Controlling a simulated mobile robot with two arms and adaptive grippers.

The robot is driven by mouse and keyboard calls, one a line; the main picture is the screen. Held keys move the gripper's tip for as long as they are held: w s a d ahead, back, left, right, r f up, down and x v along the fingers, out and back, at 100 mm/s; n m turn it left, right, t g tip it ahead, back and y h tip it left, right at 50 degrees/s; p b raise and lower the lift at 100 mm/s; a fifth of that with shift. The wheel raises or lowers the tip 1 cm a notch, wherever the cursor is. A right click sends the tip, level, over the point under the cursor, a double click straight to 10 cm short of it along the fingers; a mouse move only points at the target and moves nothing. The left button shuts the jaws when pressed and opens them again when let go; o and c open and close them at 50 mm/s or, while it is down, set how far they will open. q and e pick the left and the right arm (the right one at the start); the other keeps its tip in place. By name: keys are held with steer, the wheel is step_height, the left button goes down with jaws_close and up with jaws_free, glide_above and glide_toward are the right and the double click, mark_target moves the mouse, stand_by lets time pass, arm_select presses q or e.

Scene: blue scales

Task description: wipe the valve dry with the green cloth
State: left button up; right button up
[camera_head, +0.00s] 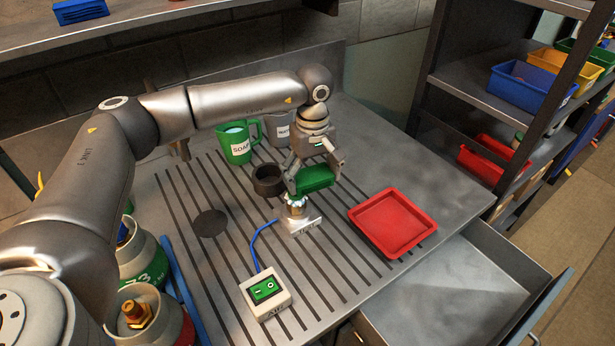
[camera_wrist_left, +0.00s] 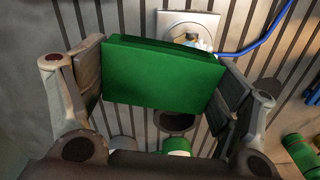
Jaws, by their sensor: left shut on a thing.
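My left gripper (camera_head: 314,176) is shut on the green cloth (camera_head: 317,181), a thick folded block. In the left wrist view the cloth (camera_wrist_left: 160,75) spans between the two fingers. A small brass-and-silver fitting (camera_head: 296,207), which looks like the valve, stands on a white base plate (camera_head: 305,225) just below and left of the cloth. In the left wrist view the cloth's far edge partly hides this fitting (camera_wrist_left: 188,38). I cannot tell whether cloth and fitting touch. My right gripper is not in view.
A blue hose (camera_head: 255,245) runs from the plate to a switch box (camera_head: 266,291). A dark cup (camera_head: 268,181), green soap mug (camera_head: 238,145) and grey mug (camera_head: 276,129) stand behind. A red tray (camera_head: 393,223) lies right, beside an open drawer (camera_head: 450,290). Gas cylinders (camera_head: 143,262) stand left.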

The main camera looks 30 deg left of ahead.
arm_select(q)
steer(key=shift+w+d, duration=0.2)
steer(key=shift+w, duration=0.05)
steer(key=shift+s+a, duration=0.65)
steer(key=shift+s, duration=0.05)
steer(key=shift+d+f, duration=0.1)
steer(key=shift+w+d+b, duration=0.45)
steer(key=shift+w+d, duration=0.1)
steer(key=shift+s+a+f, duration=0.1)
steer(key=shift+s+a, duration=0.4)
steer(key=shift+s, duration=0.15)
